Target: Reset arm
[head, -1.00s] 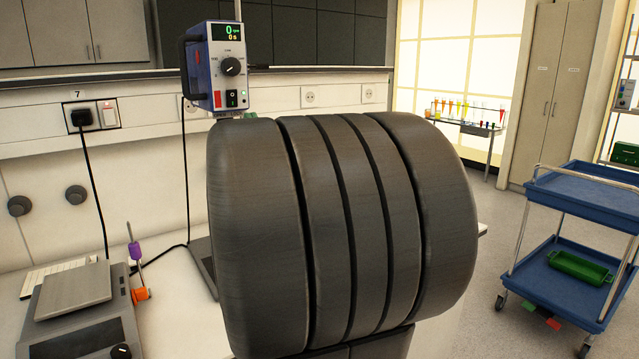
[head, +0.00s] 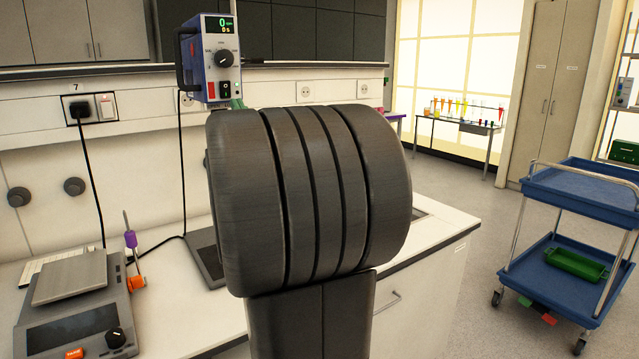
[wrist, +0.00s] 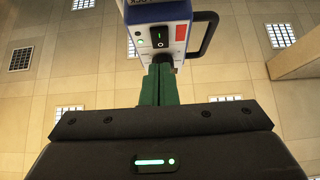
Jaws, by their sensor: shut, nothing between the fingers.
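My gripper (wrist: 158,85) shows in the wrist view as two green fingers side by side, shut with nothing between them. The fingers point up toward the underside of the blue and white stirrer unit (wrist: 160,35); I cannot tell whether they touch it. In the head view the stirrer unit (head: 221,58) stands upright behind my arm. My large dark arm link fills the middle of the head view and hides most of my gripper. A small green bit shows just below the stirrer unit.
A scale-like device (head: 75,310) and a small stand with purple and orange clamps (head: 131,238) are on the white bench at left. A blue trolley (head: 575,190) with a green tray (head: 577,264) stands at right. Open floor lies between bench and trolley.

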